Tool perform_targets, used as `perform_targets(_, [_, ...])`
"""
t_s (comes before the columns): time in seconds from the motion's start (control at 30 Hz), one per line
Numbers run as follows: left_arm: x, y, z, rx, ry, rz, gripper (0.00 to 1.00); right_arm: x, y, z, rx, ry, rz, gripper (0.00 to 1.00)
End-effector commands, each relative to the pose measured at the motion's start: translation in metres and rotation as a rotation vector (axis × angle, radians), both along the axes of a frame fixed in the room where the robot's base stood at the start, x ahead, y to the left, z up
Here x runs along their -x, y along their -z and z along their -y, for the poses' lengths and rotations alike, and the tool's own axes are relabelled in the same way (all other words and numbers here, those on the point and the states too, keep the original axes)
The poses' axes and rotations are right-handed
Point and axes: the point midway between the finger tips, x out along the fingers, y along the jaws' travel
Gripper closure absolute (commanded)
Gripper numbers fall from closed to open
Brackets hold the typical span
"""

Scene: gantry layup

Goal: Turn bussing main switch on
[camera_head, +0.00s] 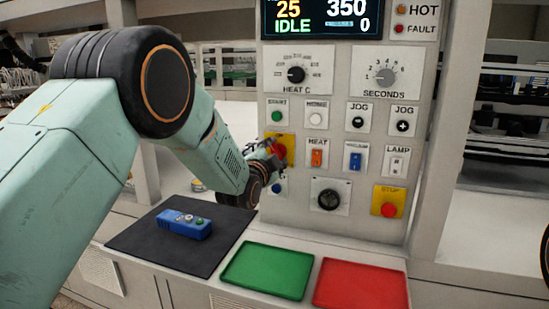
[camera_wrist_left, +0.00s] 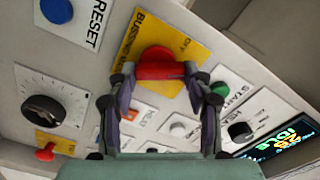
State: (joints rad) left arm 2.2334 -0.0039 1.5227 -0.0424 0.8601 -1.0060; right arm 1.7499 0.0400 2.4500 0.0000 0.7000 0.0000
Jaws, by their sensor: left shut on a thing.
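The bussing main switch is a red rotary knob on a yellow plate (camera_head: 285,143) on the grey control panel. In the left wrist view its red handle (camera_wrist_left: 160,65) fills the space between the fingers, and the yellow plate reads "BUSSING MAIN" with "OFF" by the knob. My left gripper (camera_head: 277,158) is at the knob, and in the wrist view its two fingers (camera_wrist_left: 160,82) are shut on the handle from both sides. The gripper hides part of the switch in the head view. My right gripper is not in view.
Nearby on the panel are a green START button (camera_head: 277,116), an orange HEAT switch (camera_head: 317,158), a blue switch (camera_head: 355,160) and a red STOP button (camera_head: 389,209). Below lie a blue device (camera_head: 184,224) on a black mat (camera_head: 135,236), a green tray (camera_head: 267,270) and a red tray (camera_head: 361,284).

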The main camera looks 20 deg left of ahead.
Motion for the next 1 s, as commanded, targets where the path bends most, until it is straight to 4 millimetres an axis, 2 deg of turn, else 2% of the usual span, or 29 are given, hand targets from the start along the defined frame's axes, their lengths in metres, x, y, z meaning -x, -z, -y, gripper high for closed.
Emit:
perform_targets(0.5, [0.000, 0.000, 0.000, -0.408, -0.004, 0.015, 0.81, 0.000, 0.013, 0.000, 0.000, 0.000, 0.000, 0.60])
perform_targets(1.0, [-0.001, -0.002, 0.000, -0.547, -0.006, 0.023, 0.81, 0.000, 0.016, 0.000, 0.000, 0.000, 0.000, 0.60])
